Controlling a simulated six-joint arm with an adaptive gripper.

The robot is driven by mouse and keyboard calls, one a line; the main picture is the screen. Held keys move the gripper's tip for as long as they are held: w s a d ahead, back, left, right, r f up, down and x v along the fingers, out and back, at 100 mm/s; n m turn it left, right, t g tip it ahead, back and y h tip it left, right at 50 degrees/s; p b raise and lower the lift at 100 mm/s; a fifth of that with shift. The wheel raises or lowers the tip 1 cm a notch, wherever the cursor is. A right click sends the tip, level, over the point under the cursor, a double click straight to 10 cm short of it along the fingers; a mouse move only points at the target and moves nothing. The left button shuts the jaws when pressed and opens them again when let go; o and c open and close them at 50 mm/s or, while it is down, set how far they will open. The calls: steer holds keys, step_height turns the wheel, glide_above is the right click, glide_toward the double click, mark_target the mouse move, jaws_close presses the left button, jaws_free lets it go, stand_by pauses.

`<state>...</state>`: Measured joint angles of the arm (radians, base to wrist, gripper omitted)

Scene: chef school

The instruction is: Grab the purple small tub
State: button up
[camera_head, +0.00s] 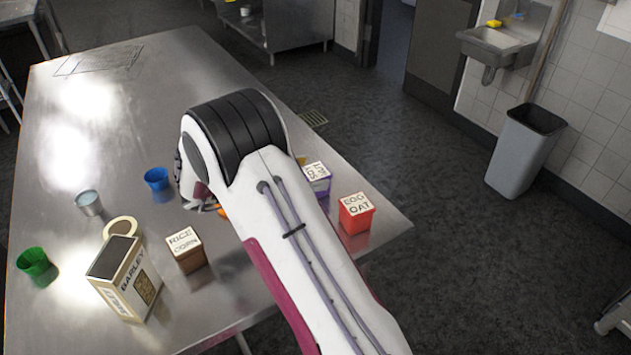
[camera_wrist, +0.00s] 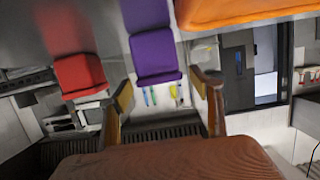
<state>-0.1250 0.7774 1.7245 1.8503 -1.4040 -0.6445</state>
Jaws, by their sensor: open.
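The purple small tub (camera_head: 318,186) stands on the steel table just right of my arm in the head view. It has a pale lettered top, and my arm covers its left side. In the wrist view the purple tub (camera_wrist: 155,55) shows at upper middle, beyond and between the fingertips. My gripper (camera_wrist: 165,80) is open with nothing between its fingers, and the tub appears apart from them. In the head view my gripper is mostly hidden behind my arm.
A red tub (camera_head: 356,213) stands right of the purple one, near the table edge; it also shows in the wrist view (camera_wrist: 80,76). An orange thing (camera_wrist: 240,12) is close at upper right. A brown box (camera_head: 186,256), barley carton (camera_head: 128,283), and blue cup (camera_head: 157,179) stand left.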

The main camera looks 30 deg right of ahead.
steer(key=c, duration=1.4)
steer(key=shift+r, duration=0.15)
steer(key=shift+r, duration=4.9)
